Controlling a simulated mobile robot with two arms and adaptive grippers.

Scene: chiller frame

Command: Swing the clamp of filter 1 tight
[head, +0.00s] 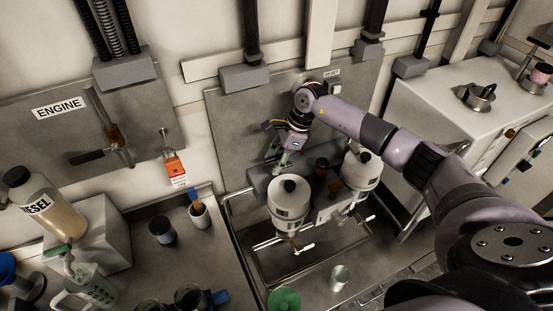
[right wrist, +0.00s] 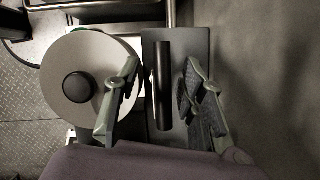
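Two white filter housings with black top knobs hang side by side below the grey wall panel: the left one (head: 288,200) and the right one (head: 361,172). I see no number on either. My right gripper (head: 276,160) is at the bracket just behind the left housing. In the right wrist view the gripper (right wrist: 160,90) is open, its fingers apart on either side of a black bar handle (right wrist: 162,85), which appears to be the clamp lever. The handle stands on a grey block, beside a white housing (right wrist: 62,75). My left gripper is not in view.
A metal tray (head: 262,262) lies below the housings, with a small metal cup (head: 340,277) and a green round thing (head: 284,300) near its front. A diesel bottle (head: 42,203) and a brush pot (head: 199,215) stand left. A white counter (head: 450,115) is right.

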